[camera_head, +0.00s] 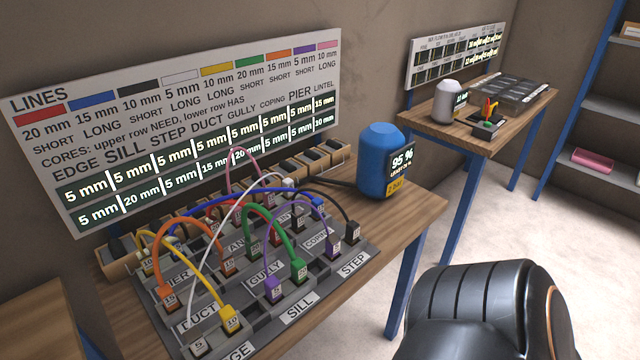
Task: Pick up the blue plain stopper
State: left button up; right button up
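I cannot make out a thing that is surely the blue plain stopper. A large blue rounded canister (380,160) with a lit "95 %" display stands at the right end of the near table (405,215). A blue cable (215,194) arches over the grey plug board (345,262), and a small blue plug (318,203) sits near the board's back right. On the far table, a small black block (488,126) holds small orange, yellow and green pieces, too small to tell apart. Neither gripper shows in the head view.
Several coloured cables crowd the plug board. A lettered panel (190,120) stands behind it. The far table (430,122) bears a white canister (448,102) and a dark tray (515,90). Blue-framed shelves (610,107) hold a pink box (592,159). Open floor lies between.

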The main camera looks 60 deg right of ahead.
aim_at(317, 202)
jog(key=z, duration=1.1)
